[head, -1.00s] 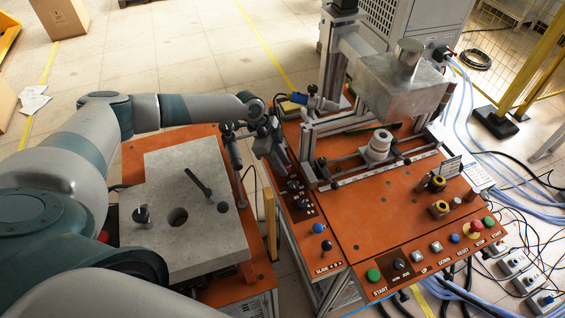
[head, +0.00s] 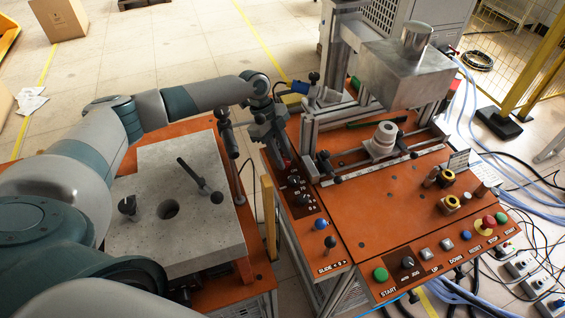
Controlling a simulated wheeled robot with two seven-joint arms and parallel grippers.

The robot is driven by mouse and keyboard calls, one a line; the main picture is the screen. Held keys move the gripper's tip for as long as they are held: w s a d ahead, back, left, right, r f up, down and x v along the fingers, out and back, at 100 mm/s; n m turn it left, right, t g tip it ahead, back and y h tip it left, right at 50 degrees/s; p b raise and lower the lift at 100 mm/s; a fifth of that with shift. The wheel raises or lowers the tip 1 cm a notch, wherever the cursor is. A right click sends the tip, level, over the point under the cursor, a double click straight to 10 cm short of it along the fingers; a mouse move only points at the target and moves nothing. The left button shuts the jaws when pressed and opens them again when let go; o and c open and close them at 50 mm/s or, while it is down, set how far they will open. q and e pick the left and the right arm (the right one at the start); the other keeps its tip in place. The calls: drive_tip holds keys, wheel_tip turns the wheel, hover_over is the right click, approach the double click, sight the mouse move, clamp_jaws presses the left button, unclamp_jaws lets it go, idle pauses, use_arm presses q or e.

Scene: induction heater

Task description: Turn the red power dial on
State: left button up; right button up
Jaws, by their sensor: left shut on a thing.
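My left gripper (head: 281,155) reaches in from the left, over the upper end of the narrow orange control panel (head: 306,222) on the machine's left side. It points down and is shut on a small red part at its fingertips, apparently the red power dial (head: 287,164). The fingers hide most of the dial, so I cannot tell which way it is turned. Small black knobs (head: 294,181) sit on the panel just below the gripper. My right gripper is not in view.
The machine's orange table (head: 375,215) has a front row of buttons, with a red stop button (head: 488,222). A metal block (head: 408,73) overhangs it. Aluminium posts (head: 308,140) stand just right of the gripper. A grey slab (head: 140,215) lies on the left table.

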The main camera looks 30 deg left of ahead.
use_arm(q)
drive_tip(key=shift+w+f+m+g+b, duration=0.1)
drive_tip(key=shift+m+g+b, duration=0.3)
drive_tip(key=shift+m+b, duration=0.6)
drive_tip(key=shift+m, duration=0.5)
drive_tip(key=o, duration=1)
drive_tip(key=shift+o, duration=0.2)
